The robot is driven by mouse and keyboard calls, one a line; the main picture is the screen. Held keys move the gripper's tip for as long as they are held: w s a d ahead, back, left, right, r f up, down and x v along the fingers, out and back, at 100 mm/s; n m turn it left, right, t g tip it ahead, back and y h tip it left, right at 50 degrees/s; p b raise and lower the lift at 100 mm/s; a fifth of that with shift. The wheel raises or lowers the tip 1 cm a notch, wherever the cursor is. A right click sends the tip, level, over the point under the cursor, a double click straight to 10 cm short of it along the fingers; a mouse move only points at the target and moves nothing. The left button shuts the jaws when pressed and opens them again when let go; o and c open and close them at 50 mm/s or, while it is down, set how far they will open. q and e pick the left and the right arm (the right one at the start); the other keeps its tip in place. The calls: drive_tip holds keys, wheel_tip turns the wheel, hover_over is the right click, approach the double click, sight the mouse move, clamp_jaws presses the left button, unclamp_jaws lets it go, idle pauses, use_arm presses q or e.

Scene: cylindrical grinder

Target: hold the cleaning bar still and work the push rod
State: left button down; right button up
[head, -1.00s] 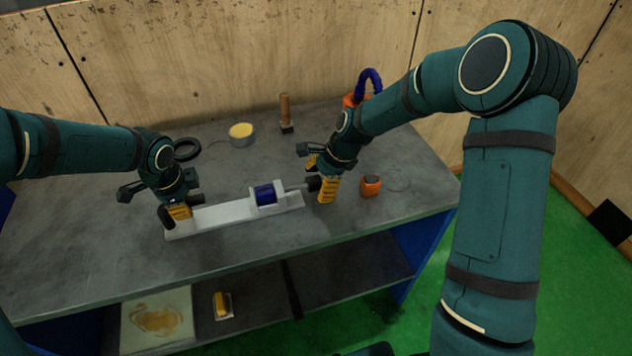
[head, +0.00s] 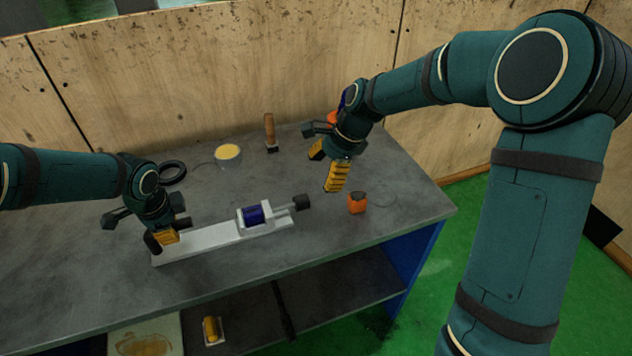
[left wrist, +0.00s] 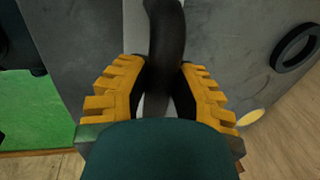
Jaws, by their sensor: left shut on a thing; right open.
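The cleaning bar is a long pale bar (head: 208,238) lying on the grey bench, with a dark curved grip at its left end. My left gripper (head: 160,240) is shut on this dark grip, which shows between the yellow fingers in the left wrist view (left wrist: 165,40). A pale holder with a dark blue cylinder (head: 254,214) sits toward the bar's right end. The push rod (head: 284,209) sticks out to the right and ends in a black knob (head: 302,202). My right gripper (head: 327,165) is open and empty, above and right of the knob, apart from it.
An orange box (head: 357,203) stands right of the knob, with a thin cord. A yellow-topped tin (head: 228,153), a black ring (head: 172,173) and a wooden-handled tool (head: 270,132) stand behind the bar. An orange object (head: 333,118) is partly hidden behind my right gripper.

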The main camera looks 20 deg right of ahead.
drive_tip(key=shift+d+r, duration=0.15)
drive_tip(key=shift+r, duration=0.2)
use_arm(q)
drive_tip(key=c, duration=0.8)
unclamp_jaws()
drive_tip(key=shift+o, duration=0.2)
wheel_tip(320, 180, up, 12)
drive_tip(key=s, duration=0.2)
drive_tip(key=shift+s, duration=0.15)
drive_tip(key=shift+f, duration=0.15)
use_arm(e)
drive_tip(key=shift+s, duration=0.1)
